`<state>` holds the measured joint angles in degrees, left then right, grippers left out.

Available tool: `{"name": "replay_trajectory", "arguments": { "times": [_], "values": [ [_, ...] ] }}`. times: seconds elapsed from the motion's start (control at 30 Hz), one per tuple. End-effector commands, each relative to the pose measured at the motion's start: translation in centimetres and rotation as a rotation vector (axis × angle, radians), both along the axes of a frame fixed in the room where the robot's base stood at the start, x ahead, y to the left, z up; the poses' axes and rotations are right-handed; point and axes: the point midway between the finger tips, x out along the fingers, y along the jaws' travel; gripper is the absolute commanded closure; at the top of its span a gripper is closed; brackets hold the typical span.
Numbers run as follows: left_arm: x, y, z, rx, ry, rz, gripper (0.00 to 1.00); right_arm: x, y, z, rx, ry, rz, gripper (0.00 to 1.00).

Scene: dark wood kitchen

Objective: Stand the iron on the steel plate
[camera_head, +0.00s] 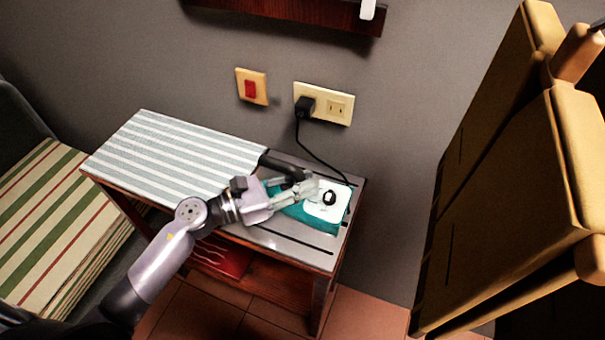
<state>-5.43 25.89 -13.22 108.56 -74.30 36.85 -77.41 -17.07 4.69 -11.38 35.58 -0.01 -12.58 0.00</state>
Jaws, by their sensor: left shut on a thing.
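The iron (322,214) is teal and white with a black dial, at the right end of the ironing table. It lies over the grey steel plate (290,247), which has dark slots. My left gripper (300,190) reaches in from the left and is shut on the iron near its dark handle. The fingers hide part of the handle, and I cannot tell whether the iron touches the plate. A black cord runs from the iron up to a plug in the wall socket (338,104). My right gripper is not in view.
A striped ironing cover (170,155) spans the left of the table. A red item (222,258) lies on the shelf below. A striped cushioned seat (50,225) is at left. A tall yellow wooden piece (520,190) stands at right. A red switch (251,88) is on the wall.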

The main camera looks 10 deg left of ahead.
Motion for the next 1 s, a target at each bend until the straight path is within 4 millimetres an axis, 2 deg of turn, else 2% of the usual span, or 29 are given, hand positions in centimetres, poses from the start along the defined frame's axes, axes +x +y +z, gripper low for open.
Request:
{"name": "replay_trajectory", "arguments": {
  "times": [0.1,0.33,0.37,0.63,1.0],
  "values": [
    [0.08,-0.01,0.47,-0.005,-0.007,0.0,1.0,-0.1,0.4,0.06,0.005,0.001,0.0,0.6],
    [0.09,-0.01,0.09,-0.005,-0.007,0.0,1.0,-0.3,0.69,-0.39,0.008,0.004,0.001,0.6],
    [0.02,0.01,-0.2,0.0,-0.001,0.0,0.8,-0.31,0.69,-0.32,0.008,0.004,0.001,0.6],
    [0.01,0.01,-0.14,0.001,-0.001,0.0,0.62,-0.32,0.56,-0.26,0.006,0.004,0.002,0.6],
    [0.02,0.01,0.2,0.001,-0.001,0.0,0.61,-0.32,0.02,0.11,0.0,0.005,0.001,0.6]
  ]
}}
